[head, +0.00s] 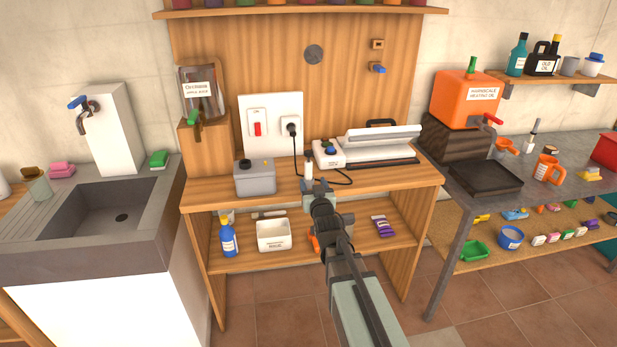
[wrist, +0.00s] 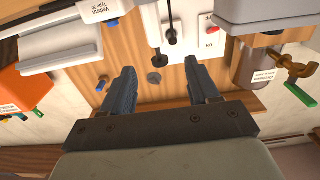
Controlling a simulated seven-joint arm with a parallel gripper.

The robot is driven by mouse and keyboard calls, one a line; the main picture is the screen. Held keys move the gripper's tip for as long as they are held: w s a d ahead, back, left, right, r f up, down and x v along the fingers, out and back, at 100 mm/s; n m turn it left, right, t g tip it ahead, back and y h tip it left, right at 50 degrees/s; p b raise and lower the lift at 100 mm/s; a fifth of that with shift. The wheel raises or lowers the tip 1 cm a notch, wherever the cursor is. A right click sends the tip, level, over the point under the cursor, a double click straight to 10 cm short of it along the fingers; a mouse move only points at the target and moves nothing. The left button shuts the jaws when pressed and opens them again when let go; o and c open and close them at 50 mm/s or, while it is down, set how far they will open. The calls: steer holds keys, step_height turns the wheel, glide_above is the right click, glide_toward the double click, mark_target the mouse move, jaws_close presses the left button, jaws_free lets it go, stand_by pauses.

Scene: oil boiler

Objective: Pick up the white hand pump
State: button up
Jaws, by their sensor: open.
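A small upright white piece with a dark top (head: 308,168), which may be the white hand pump, stands at the front of the wooden bench, between the grey box and the white sealing machine. It is small in the head view, so I cannot be sure what it is. My gripper (head: 320,187) is at the bench's front edge, just in front of and slightly right of this piece in the picture. In the wrist view my gripper (wrist: 162,72) is open, with nothing held between its fingers. I cannot make out the pump clearly there.
The grey box (head: 255,178) is left and the white sealing machine (head: 365,152) right on the bench (head: 400,190). A black cable runs from the wall plug (head: 291,129). The lower shelf holds a blue bottle (head: 228,239) and white bin (head: 273,235). A sink (head: 75,225) is left.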

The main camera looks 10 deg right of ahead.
mark_target(309, 167)
steer(key=w, duration=0.8)
steer(key=shift+f, duration=0.1)
steer(key=shift+w+d+f, duration=0.1)
steer(key=shift+w+d, duration=0.1)
steer(key=shift+w, duration=1.1)
steer(key=shift+w+d+f, duration=0.1)
steer(key=shift+w+d, duration=0.1)
steer(key=shift+w, duration=1.1)
steer(key=shift+c, duration=0.3)
steer(key=c, duration=1)
steer(key=shift+r, duration=0.1)
